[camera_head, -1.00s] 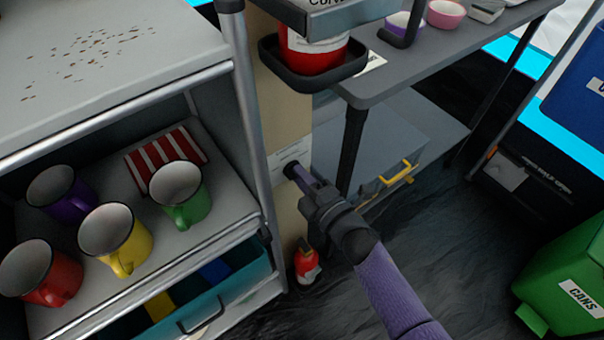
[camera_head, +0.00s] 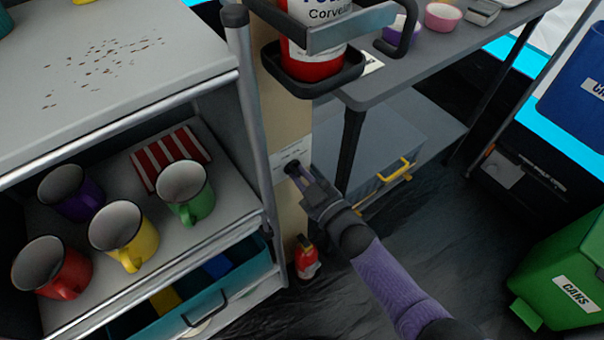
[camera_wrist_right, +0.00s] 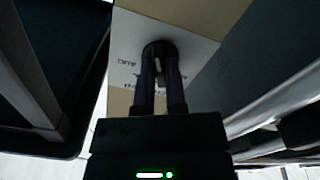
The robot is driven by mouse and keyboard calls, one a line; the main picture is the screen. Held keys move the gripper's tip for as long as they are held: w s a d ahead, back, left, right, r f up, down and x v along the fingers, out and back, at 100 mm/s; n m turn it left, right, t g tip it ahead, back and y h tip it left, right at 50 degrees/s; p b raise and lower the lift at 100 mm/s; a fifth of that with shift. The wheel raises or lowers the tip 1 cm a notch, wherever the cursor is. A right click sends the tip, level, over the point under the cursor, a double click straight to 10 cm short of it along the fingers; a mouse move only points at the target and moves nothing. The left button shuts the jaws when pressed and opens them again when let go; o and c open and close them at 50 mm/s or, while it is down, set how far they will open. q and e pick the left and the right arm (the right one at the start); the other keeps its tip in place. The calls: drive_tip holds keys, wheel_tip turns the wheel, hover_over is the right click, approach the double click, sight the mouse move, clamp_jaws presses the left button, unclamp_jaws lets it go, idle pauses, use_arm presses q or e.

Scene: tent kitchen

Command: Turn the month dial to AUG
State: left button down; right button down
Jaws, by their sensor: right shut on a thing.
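The month dial (camera_wrist_right: 160,48) is a small dark round knob on a white printed label (camera_wrist_right: 125,50), fixed to a tan post. In the head view the label (camera_head: 291,158) shows on the post beside the shelf, and the dial (camera_head: 291,168) is mostly covered by my gripper. My right gripper (camera_head: 299,177) reaches in from the lower right and is shut on the dial. In the right wrist view its two fingers (camera_wrist_right: 160,70) lie on either side of the knob. The month lettering is too small and dark to read. My left gripper is not in view.
A shelf with red (camera_head: 50,268), yellow (camera_head: 124,236), green (camera_head: 185,193) and purple (camera_head: 72,192) mugs stands left of the post. A black holder (camera_head: 312,84) with a red can hangs above. A grey table (camera_head: 440,70) stands right, and a fire extinguisher (camera_head: 306,258) stands below.

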drive_tip(key=m, duration=0.3)
drive_tip(key=shift+m, duration=0.4)
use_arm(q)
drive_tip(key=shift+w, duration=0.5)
use_arm(e)
drive_tip(key=shift+m, duration=0.6)
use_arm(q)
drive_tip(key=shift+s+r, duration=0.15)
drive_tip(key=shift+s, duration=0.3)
use_arm(e)
drive_tip(key=shift+m, duration=0.3)
